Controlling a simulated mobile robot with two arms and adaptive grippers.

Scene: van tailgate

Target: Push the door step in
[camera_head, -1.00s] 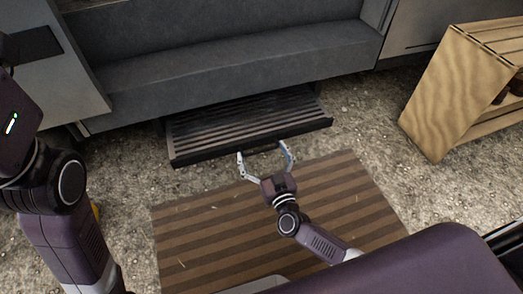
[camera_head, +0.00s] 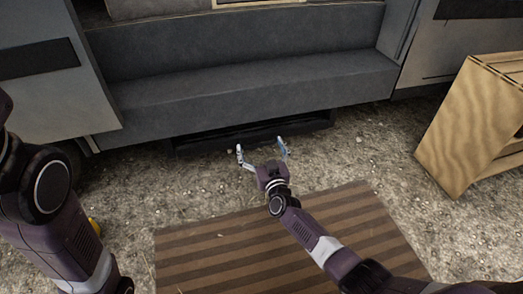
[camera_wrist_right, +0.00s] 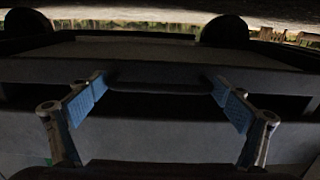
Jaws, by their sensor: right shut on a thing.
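The door step (camera_head: 310,125) is a dark, wide tray low under the grey van sill. In the head view only its black front edge shows; its ribbed top is hidden under the sill. My right gripper (camera_head: 261,145) is at the middle of this front edge, its fingers spread wide. In the right wrist view a dark bar handle (camera_wrist_right: 160,76) on the step lies between the blue finger pads of the right gripper (camera_wrist_right: 160,88), which is shut across its ends. My left arm stands at the left; its gripper is out of view.
The grey van sill (camera_head: 250,80) runs right above the step. A brown striped mat (camera_head: 220,255) lies on the gravel in front. A wooden crate (camera_head: 460,130) stands at the right. Bare gravel lies between the step and the mat.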

